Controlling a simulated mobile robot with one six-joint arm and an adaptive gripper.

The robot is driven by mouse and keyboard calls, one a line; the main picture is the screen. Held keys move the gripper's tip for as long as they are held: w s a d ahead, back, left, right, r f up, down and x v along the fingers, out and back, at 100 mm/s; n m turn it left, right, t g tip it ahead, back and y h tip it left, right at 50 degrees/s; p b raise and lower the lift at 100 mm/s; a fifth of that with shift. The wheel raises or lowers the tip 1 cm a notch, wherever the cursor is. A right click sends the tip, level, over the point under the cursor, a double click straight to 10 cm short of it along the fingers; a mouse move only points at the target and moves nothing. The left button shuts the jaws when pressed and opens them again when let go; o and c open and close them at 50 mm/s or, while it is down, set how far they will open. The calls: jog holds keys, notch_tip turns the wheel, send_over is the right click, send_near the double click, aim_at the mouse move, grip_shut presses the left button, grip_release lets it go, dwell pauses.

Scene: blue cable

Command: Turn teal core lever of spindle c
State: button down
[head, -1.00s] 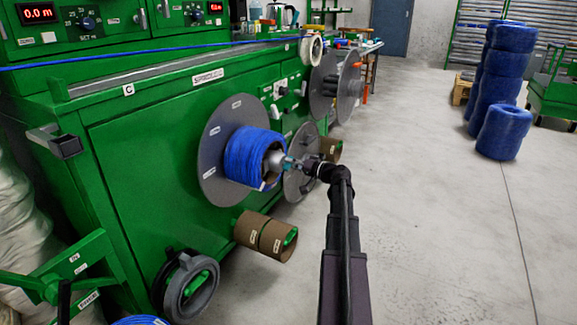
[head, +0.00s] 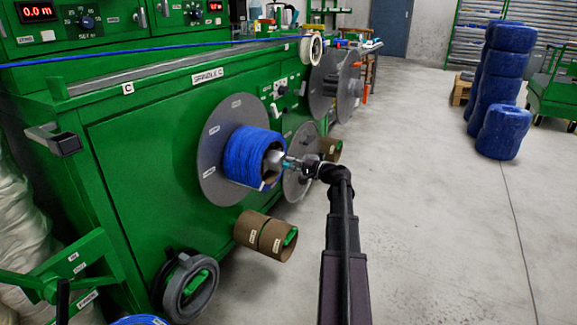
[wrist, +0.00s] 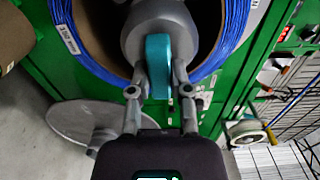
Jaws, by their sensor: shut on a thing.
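The teal core lever (wrist: 158,66) sticks out from the grey hub of spindle C (wrist: 150,22) in the wrist view. My gripper (wrist: 160,88) is shut on the lever, one finger on each side of it. In the head view my gripper (head: 290,162) is at the front of the hub (head: 274,160), and the lever is small and partly hidden there. A blue cable coil (head: 245,153) sits around the hub, in front of a grey round flange (head: 213,180). The coil's blue edge (wrist: 72,38) and its brown core also show in the wrist view.
The green machine (head: 130,180) stands behind the spindle. A second grey disc (head: 300,180) is close beyond my gripper. Blue coils (head: 500,100) are stacked at the right. The grey floor (head: 430,220) at the right is clear.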

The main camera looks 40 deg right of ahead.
jog(key=shift+s+f, duration=0.1)
jog(key=shift+s, duration=0.2)
jog(key=c, duration=0.6)
grip_release()
jog(key=shift+f, duration=0.1)
jog(key=shift+o, duration=0.2)
jog(key=shift+r, duration=0.2)
jog(key=shift+w, duration=0.1)
jog(key=shift+d, duration=0.1)
jog(key=v, duration=1.2)
jog(key=shift+f, duration=0.1)
